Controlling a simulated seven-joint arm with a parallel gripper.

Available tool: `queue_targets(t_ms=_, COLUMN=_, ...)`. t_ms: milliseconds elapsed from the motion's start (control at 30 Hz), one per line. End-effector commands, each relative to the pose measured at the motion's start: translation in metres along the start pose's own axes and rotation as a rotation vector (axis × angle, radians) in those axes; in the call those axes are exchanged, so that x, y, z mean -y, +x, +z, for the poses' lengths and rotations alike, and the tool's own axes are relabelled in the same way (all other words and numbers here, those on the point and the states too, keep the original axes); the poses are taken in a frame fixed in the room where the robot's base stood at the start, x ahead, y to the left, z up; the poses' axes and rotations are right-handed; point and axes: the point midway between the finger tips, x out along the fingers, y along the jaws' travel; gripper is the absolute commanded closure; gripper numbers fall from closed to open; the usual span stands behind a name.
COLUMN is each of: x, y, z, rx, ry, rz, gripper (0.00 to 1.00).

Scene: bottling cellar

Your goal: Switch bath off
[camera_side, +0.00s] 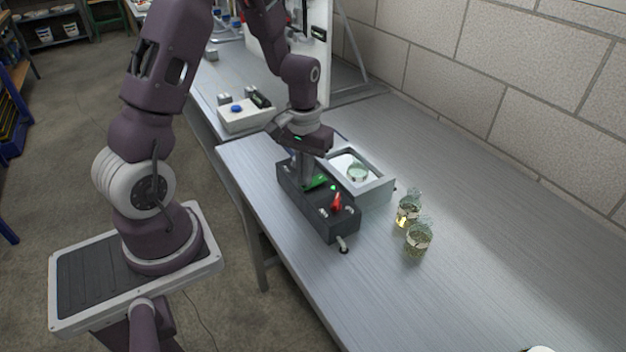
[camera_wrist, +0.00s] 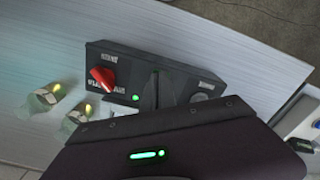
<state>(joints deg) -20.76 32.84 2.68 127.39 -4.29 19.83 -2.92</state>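The bath is a light grey box (camera_side: 378,187) with a pale basin, and a glass vessel (camera_side: 357,172) stands in it. A dark control box (camera_side: 340,220) adjoins its front. On the box are a red knob (camera_side: 337,203), a small green light (camera_side: 333,187) and a green patch (camera_side: 316,182) beside my fingers. The wrist view shows the red knob (camera_wrist: 103,77), a lit green lamp (camera_wrist: 136,97) and a pale round part (camera_wrist: 203,97). My gripper (camera_side: 305,182) points down over the box, left of the red knob. Its fingers look together; their tips and any contact are hidden.
Two beakers with yellowish liquid (camera_side: 408,212) (camera_side: 418,240) stand right of the bath. A white box with a blue button (camera_side: 237,109) is at the back left.

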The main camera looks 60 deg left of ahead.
Motion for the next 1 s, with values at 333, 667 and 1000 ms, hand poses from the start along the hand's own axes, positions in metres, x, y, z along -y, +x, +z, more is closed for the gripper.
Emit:
queue_targets(t_ms=333, x=0.0, y=-0.021, z=-0.001, rx=-0.004, ry=0.0, rz=0.0, gripper=1.0)
queue_targets(t_ms=667, x=0.0, y=-0.054, z=-0.001, rx=-0.002, ry=0.0, rz=0.0, gripper=1.0)
queue_targets(t_ms=1000, x=0.0, y=-0.059, z=0.0, rx=0.001, ry=-0.001, rz=0.0, gripper=1.0)
